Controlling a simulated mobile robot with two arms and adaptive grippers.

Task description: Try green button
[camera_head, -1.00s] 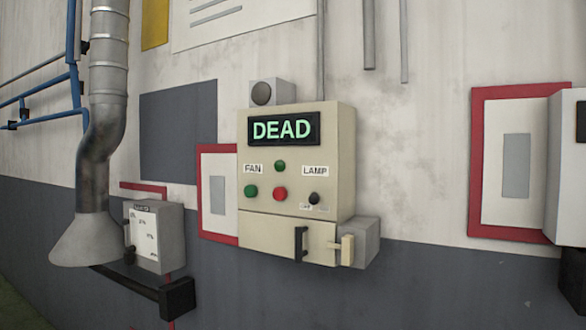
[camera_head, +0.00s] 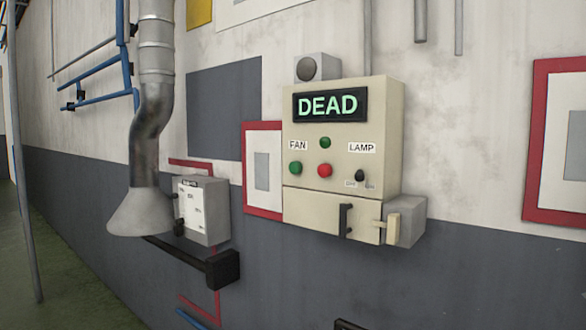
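A cream control box (camera_head: 343,130) hangs on the wall right of centre. Its display (camera_head: 328,105) reads "DEAD" in green letters. A green button (camera_head: 295,168) sits under the FAN label, with a red button (camera_head: 325,170) to its right. A second small green button or light (camera_head: 325,142) sits above, between the FAN and LAMP labels. A small black knob or switch (camera_head: 360,175) is under the LAMP label. A lower door (camera_head: 320,210) has a black handle (camera_head: 345,221). Neither of my grippers is in view.
A grey box (camera_head: 405,220) with a pale lever adjoins the control box's lower right. Left are a metal duct with a flared hood (camera_head: 140,215), a small grey box (camera_head: 203,210) and a black bar (camera_head: 190,260) jutting out. Green floor (camera_head: 70,275) shows at lower left.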

